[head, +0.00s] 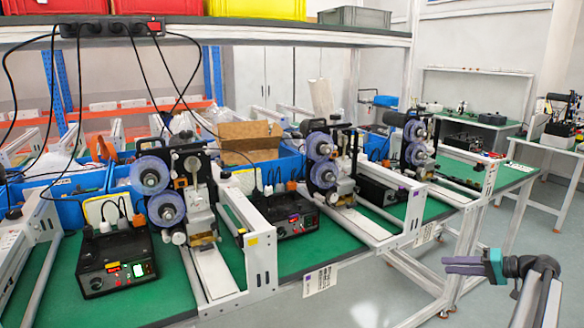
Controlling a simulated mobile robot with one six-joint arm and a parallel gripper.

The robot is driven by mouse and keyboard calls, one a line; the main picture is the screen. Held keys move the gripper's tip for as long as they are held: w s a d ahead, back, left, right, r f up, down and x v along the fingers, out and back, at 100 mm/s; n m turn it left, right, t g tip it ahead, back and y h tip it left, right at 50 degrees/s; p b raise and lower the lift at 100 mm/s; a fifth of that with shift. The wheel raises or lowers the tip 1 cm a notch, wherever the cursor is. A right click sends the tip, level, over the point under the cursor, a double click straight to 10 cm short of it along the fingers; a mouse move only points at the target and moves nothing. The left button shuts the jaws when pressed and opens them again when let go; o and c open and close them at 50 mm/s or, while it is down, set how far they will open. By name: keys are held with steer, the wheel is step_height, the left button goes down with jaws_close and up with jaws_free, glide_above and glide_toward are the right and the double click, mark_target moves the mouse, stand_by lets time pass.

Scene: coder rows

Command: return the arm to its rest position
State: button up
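My gripper (463,265) shows at the lower right of the head view, with purple fingers on a teal and black wrist. It points left and hangs in front of the bench, apart from it, with the grey floor behind it. The fingers lie close together from this angle, and I cannot tell whether there is a gap between them. I see nothing held in them. My arm (538,295) runs down from the wrist to the lower right edge.
A green-topped bench (150,308) holds several coder machines (185,190) and black control boxes (117,263). An overhead shelf (270,37) carries yellow and red bins. A white side table (545,148) stands at the right. The floor (490,235) around my gripper looks clear.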

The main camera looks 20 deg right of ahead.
steer(key=w+a+f+g, duration=0.2)
steer(key=a+f, duration=0.7)
steer(key=a, duration=0.1)
steer(key=w+a+f+g, duration=0.2)
steer(key=a+f+g, duration=0.1)
steer(key=a+f, duration=0.55)
steer(key=s+a+f+g+p, duration=0.1)
steer(key=s+a+f+g, duration=0.1)
steer(key=a+f, duration=0.6)
steer(key=s+a+f+g+p, duration=0.1)
steer(key=s+a+f+g, duration=0.3)
steer(key=a, duration=0.6)
steer(key=s+a+f+n+g+h, duration=0.3)
steer(key=s+a+f, duration=0.7)
steer(key=a, duration=0.3)
steer(key=s+a+f+n+g+h+p, duration=0.1)
steer(key=s+a+f+h, duration=0.1)
steer(key=s, duration=0.6)
steer(key=s+a+f+n+g+h, duration=0.1)
steer(key=s+a+f+n+h, duration=0.1)
steer(key=s, duration=0.7)
steer(key=shift+a+f+h+p, duration=0.15)
steer(key=shift+f+h+p, duration=0.2)
steer(key=shift+f+h, duration=0.2)
steer(key=shift+s, duration=0.1)
